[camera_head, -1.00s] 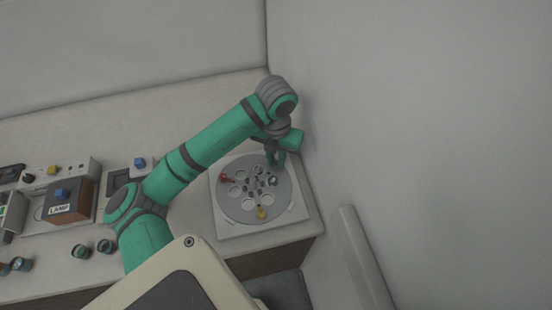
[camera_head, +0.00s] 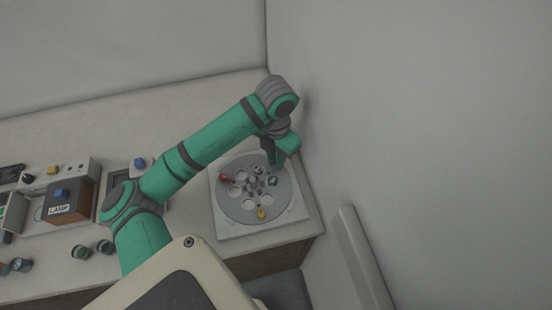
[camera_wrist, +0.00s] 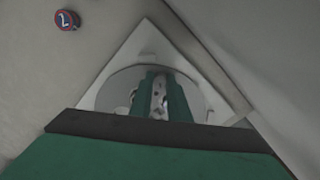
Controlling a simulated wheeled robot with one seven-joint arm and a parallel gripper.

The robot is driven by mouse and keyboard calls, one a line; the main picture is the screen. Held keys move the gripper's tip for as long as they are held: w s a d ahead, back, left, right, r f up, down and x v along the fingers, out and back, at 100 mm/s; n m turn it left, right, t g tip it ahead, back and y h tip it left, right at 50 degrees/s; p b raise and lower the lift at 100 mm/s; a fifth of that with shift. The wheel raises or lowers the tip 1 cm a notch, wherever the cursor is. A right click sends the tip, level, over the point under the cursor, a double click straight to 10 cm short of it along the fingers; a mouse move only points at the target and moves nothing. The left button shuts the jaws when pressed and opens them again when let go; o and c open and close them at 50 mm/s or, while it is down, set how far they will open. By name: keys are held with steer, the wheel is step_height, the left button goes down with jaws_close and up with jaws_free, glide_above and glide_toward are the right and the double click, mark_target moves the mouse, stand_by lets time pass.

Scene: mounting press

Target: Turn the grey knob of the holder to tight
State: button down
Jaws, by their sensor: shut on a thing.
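The holder is a round grey disc (camera_head: 237,210) with several holes, set on a white square plate (camera_head: 225,228). A red knob (camera_head: 227,178) sits at its left and a yellow knob (camera_head: 262,213) at its front. The grey knob (camera_head: 272,181) is at the right rear of the disc, mostly covered by my fingers. My gripper (camera_head: 275,163) points down there and is shut on it. In the wrist view my two green fingers (camera_wrist: 164,96) stand close together over the disc, and the knob's pointing direction cannot be made out.
A wall rises close to the right of the plate. To the left are a brown box (camera_head: 68,206) labelled LAMP with a blue top, a panel with knobs, and several small round parts.

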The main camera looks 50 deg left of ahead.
steer(key=c, duration=1.7)
jaws_free()
steer(key=shift+o, duration=0.2)
steer(key=shift+r, duration=0.1)
step_height(320, 180, up, 11)
steer(key=shift+f, duration=0.2)
